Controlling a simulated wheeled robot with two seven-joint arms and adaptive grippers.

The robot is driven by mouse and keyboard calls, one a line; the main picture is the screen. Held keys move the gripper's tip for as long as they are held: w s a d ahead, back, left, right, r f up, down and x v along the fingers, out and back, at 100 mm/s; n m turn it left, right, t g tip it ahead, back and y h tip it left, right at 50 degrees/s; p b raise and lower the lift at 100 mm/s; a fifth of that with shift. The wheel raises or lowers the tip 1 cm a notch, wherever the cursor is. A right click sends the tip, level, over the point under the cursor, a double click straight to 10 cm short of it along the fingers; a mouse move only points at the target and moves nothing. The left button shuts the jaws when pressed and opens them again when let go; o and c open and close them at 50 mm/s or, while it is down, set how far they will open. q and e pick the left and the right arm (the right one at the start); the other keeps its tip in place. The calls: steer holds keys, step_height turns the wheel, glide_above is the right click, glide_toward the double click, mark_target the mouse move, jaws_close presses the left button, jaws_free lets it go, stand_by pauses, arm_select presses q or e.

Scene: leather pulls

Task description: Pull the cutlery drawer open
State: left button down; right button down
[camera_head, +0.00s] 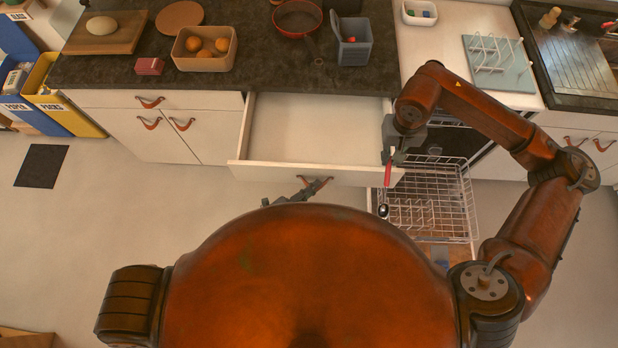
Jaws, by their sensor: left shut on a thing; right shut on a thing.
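The cutlery drawer (300,172) stands pulled out from under the dark counter, and its visible inside is bare. A brown leather pull (322,184) is on its front. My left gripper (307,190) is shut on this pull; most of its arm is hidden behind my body. My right gripper (389,158) points down by the drawer's right front corner. It is shut on a red-handled utensil (387,174), which looks like a spoon and hangs with its shiny end downward.
An open dishwasher rack (430,205) stands to the right of the drawer, below my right gripper. On the counter are a box of oranges (205,48), a red pan (297,18) and a grey container (351,40). The floor at left is mostly clear.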

arm_select(q)
steer(key=shift+s+a, duration=0.1)
steer(key=c, duration=2)
jaws_free()
steer(key=v, duration=1.2)
